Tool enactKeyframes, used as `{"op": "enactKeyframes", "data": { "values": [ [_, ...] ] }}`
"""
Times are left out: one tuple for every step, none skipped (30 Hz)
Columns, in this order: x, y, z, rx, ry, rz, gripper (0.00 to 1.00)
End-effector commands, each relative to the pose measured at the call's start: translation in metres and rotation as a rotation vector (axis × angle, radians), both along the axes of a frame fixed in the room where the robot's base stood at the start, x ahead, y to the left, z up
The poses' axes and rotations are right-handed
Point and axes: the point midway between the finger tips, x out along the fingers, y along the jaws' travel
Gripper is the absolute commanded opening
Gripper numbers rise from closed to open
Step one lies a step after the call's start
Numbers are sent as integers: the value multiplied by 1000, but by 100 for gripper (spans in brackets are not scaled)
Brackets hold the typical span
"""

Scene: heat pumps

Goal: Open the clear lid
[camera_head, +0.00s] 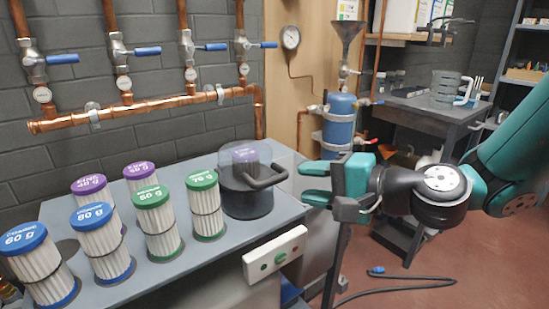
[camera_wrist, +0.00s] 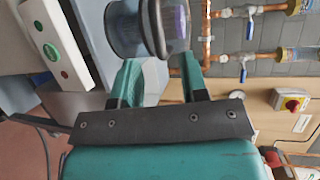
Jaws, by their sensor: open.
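The clear lid (camera_head: 232,160) is a see-through dome with a dark curved handle (camera_head: 262,178). It sits closed on a dark round housing (camera_head: 248,204) at the bench's right end, with a purple-topped cartridge showing inside. My gripper (camera_head: 306,183) is open and empty, just right of the handle, its fingers pointing left at it. In the wrist view the lid (camera_wrist: 180,42) and handle (camera_wrist: 157,28) lie just beyond the spread fingertips (camera_wrist: 160,64). The handle lies roughly between them in that view, and I cannot tell whether they touch it.
Several filter cartridges with blue, purple and green (camera_head: 202,180) caps stand on the grey bench (camera_head: 180,275) to the left. A white panel with green and red buttons (camera_head: 275,254) is on the bench front. Copper pipes (camera_head: 150,108) run along the wall behind.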

Motion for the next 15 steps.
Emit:
{"op": "enactKeyframes", "data": {
  "values": [
    [2, 5, 6, -1, 7, 3, 40],
    [4, 7, 5, 0, 8, 3, 40],
    [5, 10, 4, 0, 8, 2, 40],
    [6, 12, 2, -2, 9, 1, 40],
    [7, 15, 1, -4, 10, 1, 40],
    [11, 21, -4, -7, 4, 3, 40],
    [15, 27, -6, -6, 1, 5, 40],
    [18, 32, -8, -7, 0, 4, 40],
    [21, 38, -9, -6, 0, 4, 40],
    [24, 42, -10, -4, -1, 3, 40],
    [27, 45, -12, -6, 1, 3, 40],
    [30, 49, -12, -6, 0, 2, 40],
    [32, 52, -13, -5, 1, 1, 40],
    [33, 54, -14, -6, 0, 1, 40],
    [35, 56, -15, -5, 1, 0, 40]
  ]
}}
